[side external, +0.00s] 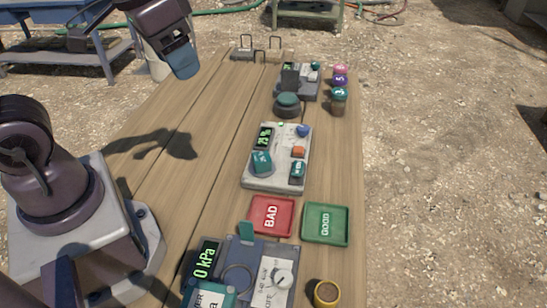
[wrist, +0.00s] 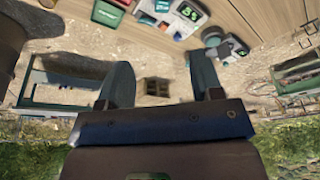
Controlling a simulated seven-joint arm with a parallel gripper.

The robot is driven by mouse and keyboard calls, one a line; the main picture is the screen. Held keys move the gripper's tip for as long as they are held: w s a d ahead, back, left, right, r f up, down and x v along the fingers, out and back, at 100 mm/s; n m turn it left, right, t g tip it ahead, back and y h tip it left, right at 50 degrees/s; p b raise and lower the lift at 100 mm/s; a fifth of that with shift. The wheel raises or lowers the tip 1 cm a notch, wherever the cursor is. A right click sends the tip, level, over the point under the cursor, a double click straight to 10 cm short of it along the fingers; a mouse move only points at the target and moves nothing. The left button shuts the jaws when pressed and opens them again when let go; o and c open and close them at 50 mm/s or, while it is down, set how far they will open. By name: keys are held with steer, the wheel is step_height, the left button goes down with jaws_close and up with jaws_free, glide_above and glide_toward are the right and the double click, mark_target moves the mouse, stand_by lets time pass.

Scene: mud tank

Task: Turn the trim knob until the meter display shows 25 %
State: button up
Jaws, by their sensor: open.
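A pale meter box (side external: 249,183) lies mid-table in the side view. Its green-lit meter display (side external: 264,137) appears to read 25 %, though the digits are small. The box carries a teal knob (side external: 261,162), a blue knob (side external: 303,130), an orange button (side external: 298,152) and a teal switch-like part (side external: 297,170). I cannot read which is the trim knob. My gripper (wrist: 160,85) is open and empty in the wrist view, its fingers wide apart. It is raised at the table's far left side, away from the meter box. The wrist view also shows a lit display (wrist: 189,12) at its top edge.
Red BAD (side external: 271,215) and green GOOD (side external: 325,224) trays lie nearer. A 0 kPa unit (side external: 206,260) and yellow-rimmed cup (side external: 326,292) are at the front.

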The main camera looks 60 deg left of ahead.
steer(key=s+r, duration=0.1)
steer(key=s+t, duration=0.1)
steer(key=s+r+t, duration=0.1)
steer(key=shift+s+d+r, duration=0.25)
steer(key=shift+d+r, duration=0.05)
steer(key=shift+r, duration=0.05)
